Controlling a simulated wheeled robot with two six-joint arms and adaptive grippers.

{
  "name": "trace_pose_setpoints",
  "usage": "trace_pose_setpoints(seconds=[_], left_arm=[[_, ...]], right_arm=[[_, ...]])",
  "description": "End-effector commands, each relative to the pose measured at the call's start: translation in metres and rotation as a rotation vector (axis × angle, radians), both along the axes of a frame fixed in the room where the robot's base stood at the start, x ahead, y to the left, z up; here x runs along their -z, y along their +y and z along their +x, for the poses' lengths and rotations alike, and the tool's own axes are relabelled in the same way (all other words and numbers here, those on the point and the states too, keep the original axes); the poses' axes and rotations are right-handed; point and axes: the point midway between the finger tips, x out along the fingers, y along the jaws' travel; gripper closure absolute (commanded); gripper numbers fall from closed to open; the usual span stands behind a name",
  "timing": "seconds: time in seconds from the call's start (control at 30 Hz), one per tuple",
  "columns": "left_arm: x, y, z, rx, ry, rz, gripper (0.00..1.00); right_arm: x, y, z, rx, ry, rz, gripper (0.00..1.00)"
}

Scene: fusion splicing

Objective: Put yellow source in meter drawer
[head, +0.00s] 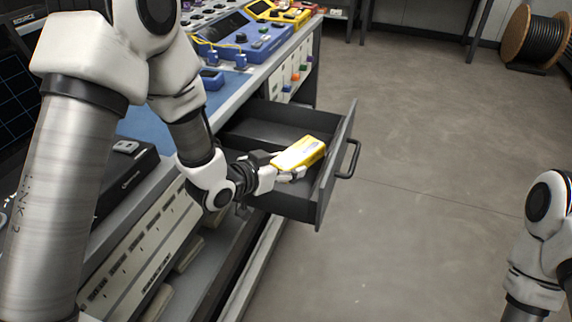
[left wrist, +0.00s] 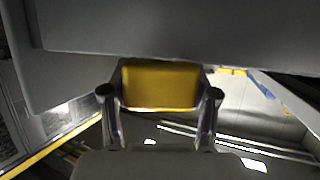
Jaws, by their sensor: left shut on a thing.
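The yellow source (head: 301,152) is a small yellow box held in my left gripper (head: 285,170). In the head view it is over the open drawer, near its front panel. The meter drawer (head: 342,150) is dark grey, pulled out from the bench, with a handle on its front. In the left wrist view the yellow source (left wrist: 160,84) sits between the two fingers of my left gripper (left wrist: 160,110). I cannot tell whether the source touches the drawer floor. Of my right arm only links show at the lower right; its gripper is out of view.
The workbench (head: 135,235) runs along the left with a blue instrument (head: 245,38) and a yellow device (head: 278,12) on top. A cable spool (head: 535,38) stands far right on the floor. The floor right of the drawer is clear.

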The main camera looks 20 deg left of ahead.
Motion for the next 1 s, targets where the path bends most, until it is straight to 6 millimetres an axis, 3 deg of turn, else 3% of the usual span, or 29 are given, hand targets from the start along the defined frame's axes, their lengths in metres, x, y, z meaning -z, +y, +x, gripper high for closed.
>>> trace_pose_setpoints(seconds=[0.17, 0.2, 0.23, 0.27, 0.57, 0.7, 0.93, 1.0], left_arm=[[0.006, 0.0, 0.0, 0.0, -0.002, -0.001, 0.86], [0.005, 0.0, 0.0, 0.0, -0.001, 0.0, 0.3], [0.005, 0.0, 0.0, 0.0, -0.001, 0.0, 0.19], [0.005, 0.0, 0.0, 0.0, 0.0, 0.0, 0.15], [0.004, 0.0, 0.0, 0.0, 0.0, 0.0, 0.15], [-0.009, 0.001, -0.001, -0.001, 0.0, 0.0, 0.15], [-0.03, 0.024, -0.051, -0.006, 0.002, -0.009, 0.15], [-0.044, 0.028, -0.062, -0.002, 0.008, -0.006, 0.15]], right_arm=[[0.005, 0.0, 0.0, 0.0, 0.0, 0.0, 1.0], [0.004, 0.0, 0.0, 0.0, 0.0, 0.0, 1.0], [0.003, 0.0, 0.0, 0.0, 0.0, 0.0, 1.0], [0.003, 0.0, 0.0, 0.0, 0.0, 0.0, 1.0], [0.003, 0.0, 0.0, 0.0, 0.0, 0.0, 1.0], [-0.007, 0.0, 0.0, 0.0, 0.0, 0.0, 1.0], [-0.012, 0.0, 0.0, 0.0, 0.0, 0.0, 1.0], [-0.04, 0.0, -0.001, 0.0, 0.001, 0.0, 1.0]])
